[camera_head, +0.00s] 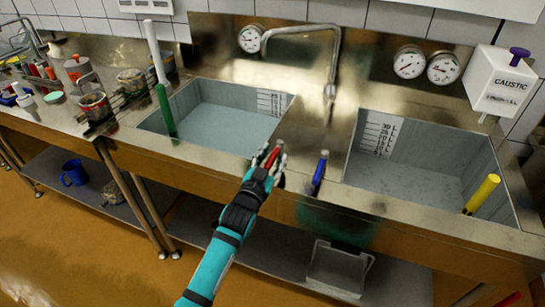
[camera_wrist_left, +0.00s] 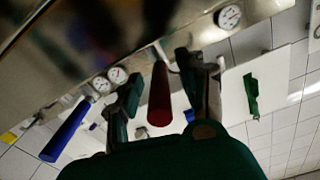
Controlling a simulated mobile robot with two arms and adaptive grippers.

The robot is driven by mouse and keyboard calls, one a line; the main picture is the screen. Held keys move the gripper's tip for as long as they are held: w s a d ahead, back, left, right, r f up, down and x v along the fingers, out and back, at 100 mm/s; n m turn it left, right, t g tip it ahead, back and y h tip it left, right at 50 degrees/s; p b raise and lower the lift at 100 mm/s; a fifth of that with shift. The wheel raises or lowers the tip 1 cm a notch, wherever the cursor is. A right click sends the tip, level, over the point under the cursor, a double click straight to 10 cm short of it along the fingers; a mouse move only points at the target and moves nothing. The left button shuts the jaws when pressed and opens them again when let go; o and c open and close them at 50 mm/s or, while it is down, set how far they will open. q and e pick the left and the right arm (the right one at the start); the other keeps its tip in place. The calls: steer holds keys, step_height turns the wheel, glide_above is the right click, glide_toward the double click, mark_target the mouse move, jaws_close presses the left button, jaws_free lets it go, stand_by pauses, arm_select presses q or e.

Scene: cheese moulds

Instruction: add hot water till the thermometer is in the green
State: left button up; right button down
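A red lever (camera_head: 272,157) and a blue lever (camera_head: 319,170) stand on the steel front between two basins. My left gripper (camera_head: 268,158) is at the red lever. In the left wrist view the red lever (camera_wrist_left: 160,95) stands between my left gripper's parted fingers (camera_wrist_left: 165,98), with gaps on both sides; the blue lever (camera_wrist_left: 66,130) is outside them. The left basin (camera_head: 215,85) holds a smooth pale surface, seemingly water. A tap (camera_head: 331,75) arches above the divider. Round dials sit at the back: one left (camera_head: 249,39), two right (camera_head: 409,62); their readings are too small to tell. My right gripper is out of view.
The right basin (camera_head: 400,185) has a volume scale and a yellow-handled tool (camera_head: 482,194). A green and white stick (camera_head: 160,80) leans in the left basin. A white caustic dispenser (camera_head: 500,80) hangs at right. Jars (camera_head: 95,105) crowd the left counter.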

arm_select(q)
jaws_close()
stand_by(0.3)
stand_by(0.3)
